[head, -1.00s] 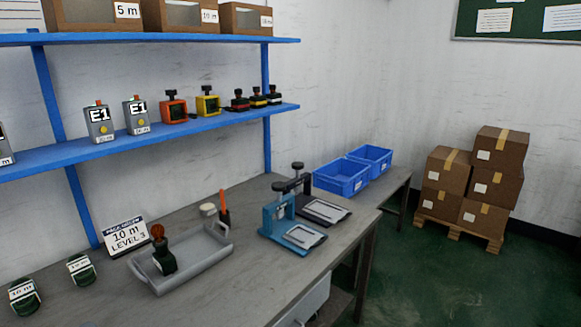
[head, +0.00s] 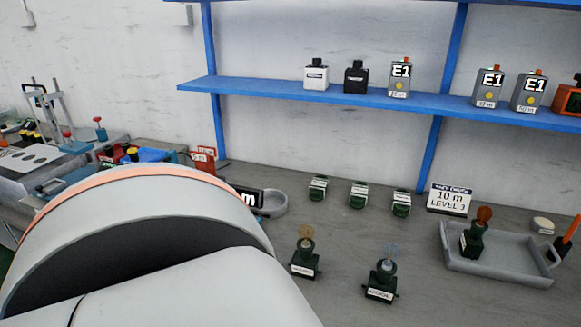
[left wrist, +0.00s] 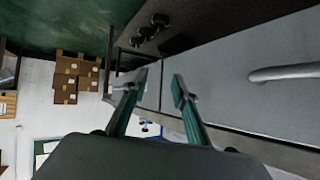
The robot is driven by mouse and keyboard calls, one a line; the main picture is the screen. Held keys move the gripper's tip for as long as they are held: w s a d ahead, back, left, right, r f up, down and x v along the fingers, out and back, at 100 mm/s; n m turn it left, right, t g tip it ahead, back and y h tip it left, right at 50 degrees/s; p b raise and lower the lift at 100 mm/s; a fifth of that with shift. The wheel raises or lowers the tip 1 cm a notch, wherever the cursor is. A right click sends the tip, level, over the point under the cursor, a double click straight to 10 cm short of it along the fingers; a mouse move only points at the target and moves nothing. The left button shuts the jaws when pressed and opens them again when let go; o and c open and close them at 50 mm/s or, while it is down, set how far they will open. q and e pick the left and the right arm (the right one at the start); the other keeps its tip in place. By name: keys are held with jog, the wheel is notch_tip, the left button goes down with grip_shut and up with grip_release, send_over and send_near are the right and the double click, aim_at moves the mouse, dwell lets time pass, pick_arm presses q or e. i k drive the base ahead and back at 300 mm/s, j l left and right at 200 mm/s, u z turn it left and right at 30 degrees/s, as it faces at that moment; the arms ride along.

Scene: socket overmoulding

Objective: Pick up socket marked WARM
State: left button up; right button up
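Several dark green sockets are on the grey bench in the head view. One with a brownish top (head: 305,258) and one with a pale blue-grey top (head: 381,278) stand upright near the front. One with an orange-brown top (head: 474,235) stands in the grey tray (head: 510,272). My right gripper is not in view.
Low green pieces (head: 358,194) sit in a row behind the sockets. A sign (head: 449,199) reads 10 m LEVEL 3. A blue shelf (head: 270,90) runs above. A large white part of my arm covers the lower left. Coloured equipment (head: 140,155) crowds the far left.

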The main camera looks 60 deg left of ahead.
aim_at(304, 264)
jog(key=j+u, duration=0.1)
jog(key=u, duration=1.75)
